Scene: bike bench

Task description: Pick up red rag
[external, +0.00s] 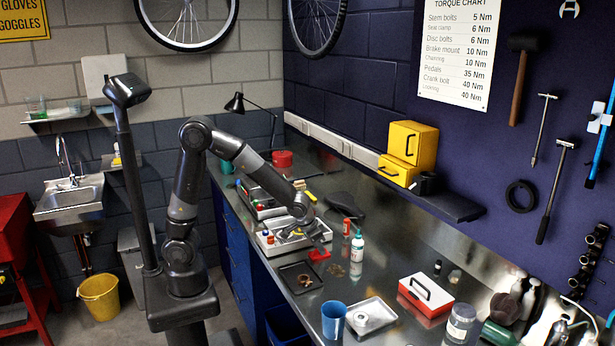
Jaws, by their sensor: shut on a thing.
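The red rag (319,255) is a small, bright red patch at the front part of the steel bench, just right of the grey parts tray (270,246). My gripper (319,245) reaches down over the bench from the left, with its fingertips at the rag. It is shut on the rag. The fingers are small in this view, and the rag's upper part is partly hidden by them. I cannot tell whether the rag still touches the bench.
A dark tray (301,277) lies just in front of the rag. A white-and-teal bottle (357,254) and a red-orange can (346,227) stand to the right. A blue cup (333,319), a metal tray (384,318) and a red-and-white box (426,294) are nearer the camera.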

